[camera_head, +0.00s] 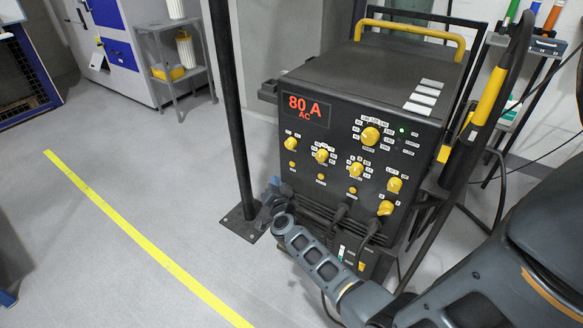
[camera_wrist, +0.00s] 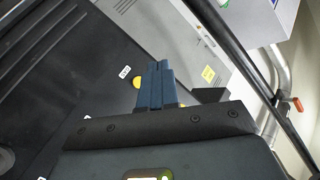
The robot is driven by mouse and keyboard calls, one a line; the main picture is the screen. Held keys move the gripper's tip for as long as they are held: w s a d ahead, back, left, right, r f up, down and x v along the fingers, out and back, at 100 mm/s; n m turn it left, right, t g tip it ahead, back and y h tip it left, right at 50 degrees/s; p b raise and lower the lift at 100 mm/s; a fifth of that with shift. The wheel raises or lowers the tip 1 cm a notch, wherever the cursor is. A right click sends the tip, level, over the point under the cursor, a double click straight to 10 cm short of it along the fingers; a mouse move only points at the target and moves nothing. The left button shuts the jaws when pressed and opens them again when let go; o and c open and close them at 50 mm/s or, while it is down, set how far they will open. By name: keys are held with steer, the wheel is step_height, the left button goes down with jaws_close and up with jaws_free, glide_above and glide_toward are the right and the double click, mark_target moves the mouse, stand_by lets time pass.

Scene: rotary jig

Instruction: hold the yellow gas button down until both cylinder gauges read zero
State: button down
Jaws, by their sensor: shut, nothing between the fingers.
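The black welding machine (camera_head: 375,100) stands upright with a red "80 A AC" display, and its front carries several yellow knobs. My gripper (camera_head: 272,188) is low at the machine's front left edge. In the wrist view its blue fingers (camera_wrist: 159,68) are shut and empty, beside a round yellow control (camera_wrist: 138,82) partly hidden by them. I cannot tell whether they touch. No cylinder gauge is readable.
A dark upright post (camera_head: 232,100) with a floor plate stands just left of my gripper. Black cables (camera_head: 370,232) leave the machine's lower front. A torch with a yellow sleeve (camera_head: 490,96) hangs at right. The floor left of the post is clear, with a yellow line (camera_head: 140,238).

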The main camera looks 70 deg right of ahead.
mark_target(292, 164)
steer(key=shift+s+d+b, duration=0.25)
steer(key=shift+d, duration=0.7)
steer(key=shift+s+d+b, duration=0.2)
steer(key=shift+d+b, duration=0.1)
steer(key=shift+d, duration=0.6)
steer(key=shift+s+d+b, duration=0.25)
steer(key=shift+d, duration=0.7)
steer(key=shift+d, duration=0.1)
steer(key=shift+s+d, duration=0.1)
steer(key=shift+d, duration=0.25)
steer(key=shift+s+d, duration=0.1)
steer(key=shift+d, duration=0.25)
stand_by(1.4)
steer(key=shift+a, duration=0.15)
stand_by(2.3)
steer(key=shift+a+p, duration=0.3)
steer(key=shift+a, duration=0.35)
steer(key=shift+w, duration=0.2)
